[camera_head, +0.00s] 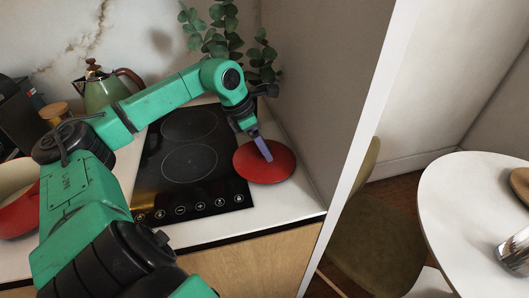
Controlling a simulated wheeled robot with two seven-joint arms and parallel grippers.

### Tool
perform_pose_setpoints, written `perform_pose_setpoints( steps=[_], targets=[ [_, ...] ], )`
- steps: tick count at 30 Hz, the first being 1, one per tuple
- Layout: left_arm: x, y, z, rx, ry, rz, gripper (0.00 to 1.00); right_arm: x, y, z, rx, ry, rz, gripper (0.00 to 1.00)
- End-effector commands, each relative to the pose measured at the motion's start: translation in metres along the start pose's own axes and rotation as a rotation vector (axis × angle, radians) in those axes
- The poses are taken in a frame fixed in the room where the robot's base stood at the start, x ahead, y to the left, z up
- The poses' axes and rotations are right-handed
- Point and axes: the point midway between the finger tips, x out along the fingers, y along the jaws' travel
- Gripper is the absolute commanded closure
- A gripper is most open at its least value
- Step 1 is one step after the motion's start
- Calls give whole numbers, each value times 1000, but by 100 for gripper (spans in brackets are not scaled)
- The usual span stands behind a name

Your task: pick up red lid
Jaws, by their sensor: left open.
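The red lid (265,168) lies flat on the white counter, right of the black cooktop and near the side wall. My left arm reaches in from the left across the cooktop. My left gripper (264,152) is over the lid, with its fingers pointing down at the lid's upper middle. The gripper is open; whether a finger touches the lid is hard to tell. The lid's knob cannot be made out behind the fingers. My right gripper is not in view.
The black cooktop (190,162) fills the counter's middle. A red pot (17,208) stands at the left edge. A green kettle (100,90) and a leafy plant (222,35) stand at the back. The side wall (318,80) rises close right of the lid. A white round table (455,200) is at right.

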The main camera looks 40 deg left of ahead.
Motion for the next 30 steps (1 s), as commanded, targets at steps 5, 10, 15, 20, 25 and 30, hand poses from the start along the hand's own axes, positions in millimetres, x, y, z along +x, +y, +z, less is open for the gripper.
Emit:
perform_pose_setpoints(
  steps=[5,10,15,20,25,30],
  targets=[
    [1,0,-1,0,1,1,41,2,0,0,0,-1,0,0],
    [1,0,-1,0,1,0,100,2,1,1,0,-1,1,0],
    [1,-1,-1,0,2,0,100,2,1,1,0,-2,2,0],
    [1,-1,-1,0,2,0,100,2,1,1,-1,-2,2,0],
    [1,0,-1,0,2,0,100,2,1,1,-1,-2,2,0],
    [1,0,-1,0,2,0,100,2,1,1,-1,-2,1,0]
  ],
)
